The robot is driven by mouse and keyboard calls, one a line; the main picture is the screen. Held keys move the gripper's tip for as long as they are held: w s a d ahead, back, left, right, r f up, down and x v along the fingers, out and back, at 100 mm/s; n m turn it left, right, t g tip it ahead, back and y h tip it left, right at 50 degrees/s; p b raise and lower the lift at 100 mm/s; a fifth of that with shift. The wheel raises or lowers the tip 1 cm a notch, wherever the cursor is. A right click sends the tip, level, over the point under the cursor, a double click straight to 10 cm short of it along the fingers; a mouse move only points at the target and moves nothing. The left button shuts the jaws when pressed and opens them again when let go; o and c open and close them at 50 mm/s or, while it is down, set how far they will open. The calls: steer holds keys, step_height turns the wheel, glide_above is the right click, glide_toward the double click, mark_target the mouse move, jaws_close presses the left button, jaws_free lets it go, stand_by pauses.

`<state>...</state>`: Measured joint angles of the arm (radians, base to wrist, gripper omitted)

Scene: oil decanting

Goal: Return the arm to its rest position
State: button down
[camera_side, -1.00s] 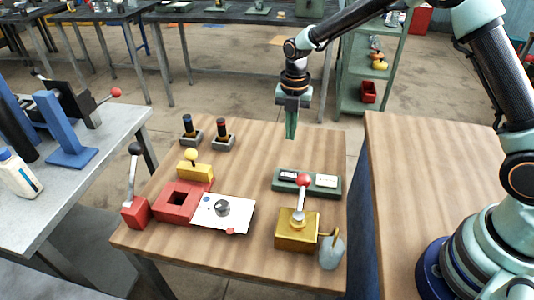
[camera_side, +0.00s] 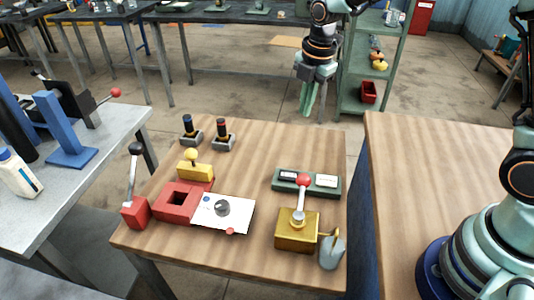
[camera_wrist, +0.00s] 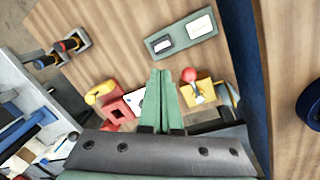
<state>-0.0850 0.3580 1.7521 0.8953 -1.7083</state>
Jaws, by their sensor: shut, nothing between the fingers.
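My gripper (camera_side: 307,97) hangs in the air beyond the back right edge of the wooden table (camera_side: 255,160) in the side view, pointing down. Its green fingers are closed together with nothing between them. In the wrist view the gripper (camera_wrist: 161,75) points toward the table, well above the things on it.
The table holds a brass box with a red-knobbed lever (camera_side: 297,230), a green tray (camera_side: 330,191), a red block (camera_side: 173,203), a white plate (camera_side: 240,212), and two dark-handled pieces (camera_side: 188,132). A second wooden table (camera_side: 440,170) stands right. A green shelf (camera_side: 350,100) stands behind.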

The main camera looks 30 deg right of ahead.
steer(key=s+d+r+m+t, duration=0.2)
steer(key=s+r+m, duration=0.3)
steer(key=s+m, duration=0.3)
steer(key=s+d+r+m+t, duration=0.2)
steer(key=s+r+m, duration=0.3)
steer(key=s+m, duration=0.3)
steer(key=shift+s+m, duration=0.35)
steer(key=shift+m, duration=1.95)
